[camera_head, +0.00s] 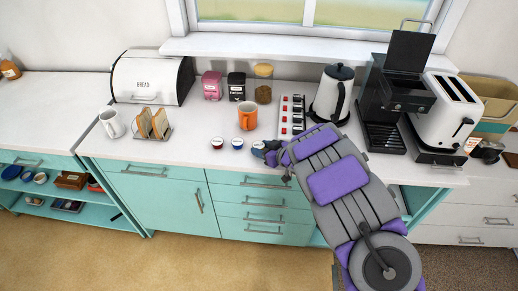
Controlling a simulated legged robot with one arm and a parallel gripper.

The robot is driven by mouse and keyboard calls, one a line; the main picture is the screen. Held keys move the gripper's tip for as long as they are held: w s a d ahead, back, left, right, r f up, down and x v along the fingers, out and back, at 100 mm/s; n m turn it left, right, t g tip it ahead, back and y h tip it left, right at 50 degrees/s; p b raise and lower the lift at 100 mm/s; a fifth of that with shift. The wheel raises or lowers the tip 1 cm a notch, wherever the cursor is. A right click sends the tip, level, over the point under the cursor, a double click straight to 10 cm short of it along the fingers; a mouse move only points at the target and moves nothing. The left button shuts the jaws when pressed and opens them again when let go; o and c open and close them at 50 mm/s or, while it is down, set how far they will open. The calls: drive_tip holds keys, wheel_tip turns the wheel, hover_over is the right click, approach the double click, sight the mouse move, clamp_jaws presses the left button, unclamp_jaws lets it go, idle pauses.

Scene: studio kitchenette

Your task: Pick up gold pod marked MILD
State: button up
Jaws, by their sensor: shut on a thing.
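My gripper (264,151) is at the counter's front part, right of the small pods, with its arm reaching in from the lower right. It is shut on a small pod (257,147), mostly covered by the fingers. Its colour and marking cannot be read, and no gold pod can be made out elsewhere. A red-rimmed pod (217,143) and a blue pod (237,143) stand on the counter just left of my gripper. Whether the held pod still touches the counter cannot be told.
An orange mug (247,116) stands behind the pods. A rack of red and white pods (292,117), a kettle (333,95), a black coffee machine (395,105) and a toaster (447,112) stand right.

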sight(263, 148)
drive_tip(key=shift+d, duration=0.55)
drive_tip(key=shift+r, duration=0.2)
drive_tip(key=r+p, duration=0.1)
drive_tip(key=a+r+p, duration=0.1)
drive_tip(key=p, duration=0.1)
drive_tip(key=shift+r, duration=0.1)
drive_tip(key=shift+r+p, duration=0.7)
drive_tip(key=shift+p, duration=0.1)
drive_tip(key=s+d+r+p, duration=0.1)
drive_tip(key=s+d+p, duration=0.2)
drive_tip(key=s, duration=1)
drive_tip(key=shift+s+d, duration=0.15)
drive_tip(key=shift+s, duration=0.15)
drive_tip(key=shift+s+r+p, duration=0.1)
drive_tip(key=shift+p, duration=0.65)
